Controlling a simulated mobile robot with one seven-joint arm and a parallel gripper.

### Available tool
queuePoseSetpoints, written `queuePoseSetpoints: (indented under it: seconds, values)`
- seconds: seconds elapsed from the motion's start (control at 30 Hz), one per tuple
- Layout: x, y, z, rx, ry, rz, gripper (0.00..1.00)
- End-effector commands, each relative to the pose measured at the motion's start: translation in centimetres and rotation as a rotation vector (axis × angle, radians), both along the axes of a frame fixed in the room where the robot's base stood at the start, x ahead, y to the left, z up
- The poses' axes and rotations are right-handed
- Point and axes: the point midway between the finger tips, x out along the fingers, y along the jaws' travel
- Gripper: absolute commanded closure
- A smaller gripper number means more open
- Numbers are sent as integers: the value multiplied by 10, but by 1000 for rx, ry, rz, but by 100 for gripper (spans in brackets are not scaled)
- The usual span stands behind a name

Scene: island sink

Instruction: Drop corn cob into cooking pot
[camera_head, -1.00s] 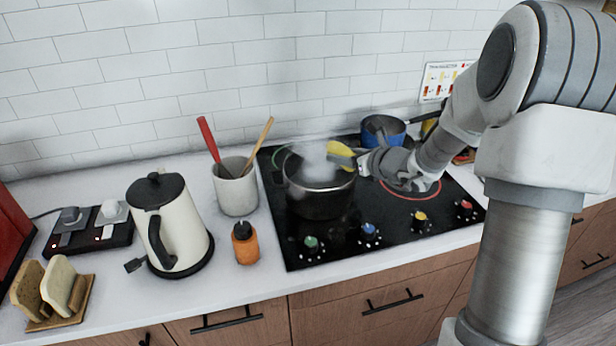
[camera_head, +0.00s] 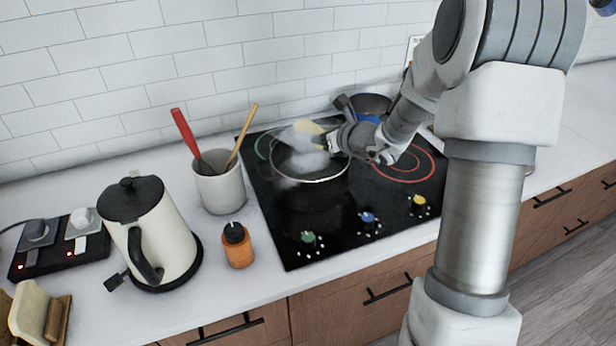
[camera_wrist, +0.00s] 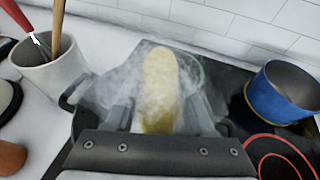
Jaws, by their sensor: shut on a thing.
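The corn cob (camera_wrist: 160,85) is pale yellow and sits between my gripper's fingers in the wrist view, partly veiled by steam. In the head view the corn cob (camera_head: 308,127) shows above the far part of the pot's opening. My gripper (camera_head: 325,142) is shut on it, reaching in from the right over the pot. The cooking pot (camera_head: 312,188) is dark with a bright rim and stands on the left part of the black cooktop, steaming. In the wrist view my gripper (camera_wrist: 160,118) and the steam hide most of the pot; a dark handle (camera_wrist: 75,92) shows at left.
A blue pot (camera_wrist: 284,92) stands right of the steaming pot, near a red-ringed burner (camera_head: 405,164). Left of the cooktop (camera_head: 275,240) are a utensil crock (camera_head: 220,190), an orange bottle (camera_head: 238,246) and a kettle (camera_head: 165,235). The tiled wall (camera_head: 250,60) is behind.

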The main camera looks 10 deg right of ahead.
Motion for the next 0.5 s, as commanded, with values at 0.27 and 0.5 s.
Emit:
queuePoseSetpoints:
  seconds: [0.27,0.5]
  values:
    - [0,0,-35,1,0,0,100]
    - [0,0,-39,0,-1,0,100]
